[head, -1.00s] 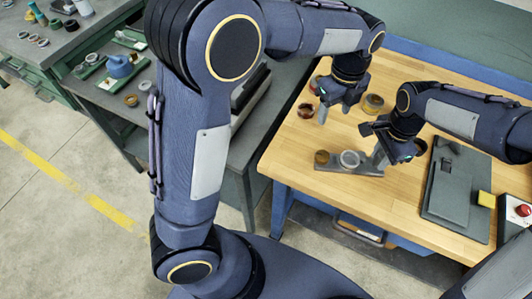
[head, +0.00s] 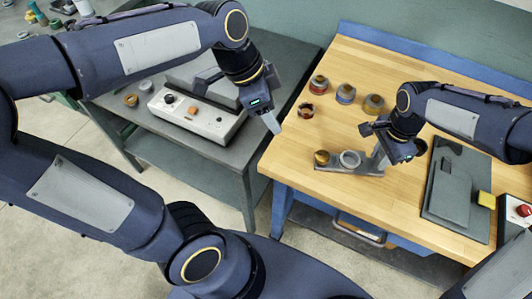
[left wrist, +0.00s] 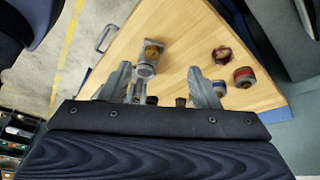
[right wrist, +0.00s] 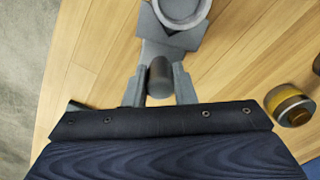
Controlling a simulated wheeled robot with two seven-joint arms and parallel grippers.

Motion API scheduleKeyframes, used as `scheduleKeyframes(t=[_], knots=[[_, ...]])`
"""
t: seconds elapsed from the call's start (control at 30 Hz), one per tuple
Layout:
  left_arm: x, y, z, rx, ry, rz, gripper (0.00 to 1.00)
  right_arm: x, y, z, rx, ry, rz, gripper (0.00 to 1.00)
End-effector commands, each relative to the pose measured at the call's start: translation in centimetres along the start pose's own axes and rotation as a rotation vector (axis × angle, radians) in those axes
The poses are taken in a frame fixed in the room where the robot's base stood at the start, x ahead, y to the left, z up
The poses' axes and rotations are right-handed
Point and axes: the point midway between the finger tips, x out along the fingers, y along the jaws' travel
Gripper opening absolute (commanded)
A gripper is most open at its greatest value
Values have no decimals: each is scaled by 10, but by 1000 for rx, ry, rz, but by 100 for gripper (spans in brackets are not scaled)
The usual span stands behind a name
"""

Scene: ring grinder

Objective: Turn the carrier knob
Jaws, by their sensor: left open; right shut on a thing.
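The grey carrier (head: 332,167) lies on the wooden table with a brass-coloured round piece (head: 321,157), perhaps its knob, at the left end and a pale ring (head: 350,158) beside it. The carrier also shows in the left wrist view (left wrist: 146,70). My right gripper (head: 380,145) is shut on a dark cylindrical post (right wrist: 160,76) at the carrier's other end, the ring lying beyond it in the right wrist view. My left gripper (head: 240,102) is open and empty, raised near the gap between the two tables, left of the carrier.
Several coloured round parts, one of them red-brown (head: 306,110), stand behind the carrier. A dark plate with a yellow pad (head: 486,199) and a red button box (head: 522,210) are at right. A pale control box (head: 200,117) sits on the grey table.

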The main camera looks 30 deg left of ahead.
Motion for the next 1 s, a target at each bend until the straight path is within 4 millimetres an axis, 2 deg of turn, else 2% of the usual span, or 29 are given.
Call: scheduleKeyframes(t=[0.27,0.6,0.8,1.0], knots=[[-11,32,41,-399,113,-54,56,0,0,0,-1,1,0,0],[-4,69,78,-848,240,-112,56,0,0,0,-1,1,0,0],[3,81,89,-1002,284,-131,56,0,0,0,-1,0,-1,0],[5,84,91,-1048,296,-136,56,-1,0,0,0,0,-1,0]])
